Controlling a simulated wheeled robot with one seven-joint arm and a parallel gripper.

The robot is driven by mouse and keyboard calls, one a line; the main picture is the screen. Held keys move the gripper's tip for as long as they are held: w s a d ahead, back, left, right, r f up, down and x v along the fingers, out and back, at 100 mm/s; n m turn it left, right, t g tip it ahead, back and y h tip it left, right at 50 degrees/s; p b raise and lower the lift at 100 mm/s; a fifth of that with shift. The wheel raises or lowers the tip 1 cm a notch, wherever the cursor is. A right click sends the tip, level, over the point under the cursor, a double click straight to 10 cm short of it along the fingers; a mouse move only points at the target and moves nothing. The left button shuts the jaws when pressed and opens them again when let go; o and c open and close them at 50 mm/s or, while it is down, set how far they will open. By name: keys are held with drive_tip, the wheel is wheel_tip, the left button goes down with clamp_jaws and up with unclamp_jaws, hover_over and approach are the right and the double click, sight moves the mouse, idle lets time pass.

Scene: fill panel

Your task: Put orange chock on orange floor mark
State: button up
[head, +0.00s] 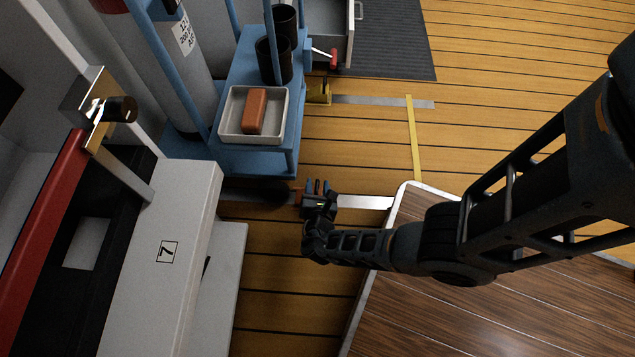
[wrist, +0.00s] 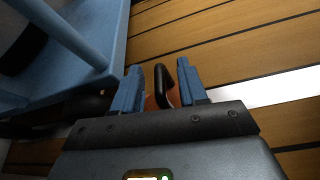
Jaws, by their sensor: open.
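The orange chock (wrist: 151,102) shows in the wrist view, with a black loop handle (wrist: 161,84) on top. It stands between the two blue fingertips of my gripper (wrist: 163,88), which is open. The fingers are on either side of the handle, and I cannot tell whether they touch it. In the head view my gripper (head: 318,187) is low over the floor beside the blue cart, and only a little of the chock (head: 297,198) shows, the rest hidden by the gripper. I cannot make out an orange floor mark in either view.
The blue cart (head: 235,160) carries a gas cylinder (head: 172,65), black cups and a white tray (head: 224,124) with an orange-brown block. A yellow chock (head: 319,94) sits by its wheel. A wood-topped table (head: 470,315) stands at lower right. Planked floor with a yellow strip (head: 415,140) is clear beyond.

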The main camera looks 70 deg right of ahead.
drive_tip(key=s+a+r+m+g+y+p, duration=0.1)
drive_tip(key=s+a+r+m+y+p, duration=0.15)
drive_tip(key=s+a, duration=0.3)
drive_tip(key=s+a+r+m+y+p, duration=0.2)
drive_tip(key=s+a+m+y+p, duration=0.1)
drive_tip(key=s+a, duration=0.3)
drive_tip(key=s+a+r+m+t+y, duration=0.1)
drive_tip(key=r+m, duration=0.4)
drive_tip(key=r, duration=0.9)
drive_tip(key=s+a+r+m+t+y, duration=0.2)
drive_tip(key=r+m+t, duration=0.3)
drive_tip(key=r, duration=1)
drive_tip(key=s+a+r+m+t+y, duration=0.2)
drive_tip(key=r+m+t+y, duration=0.2)
drive_tip(key=r, duration=1.1)
drive_tip(key=shift+s+a+m, duration=0.15)
drive_tip(key=shift+a+m, duration=0.1)
drive_tip(key=shift+m, duration=0.3)
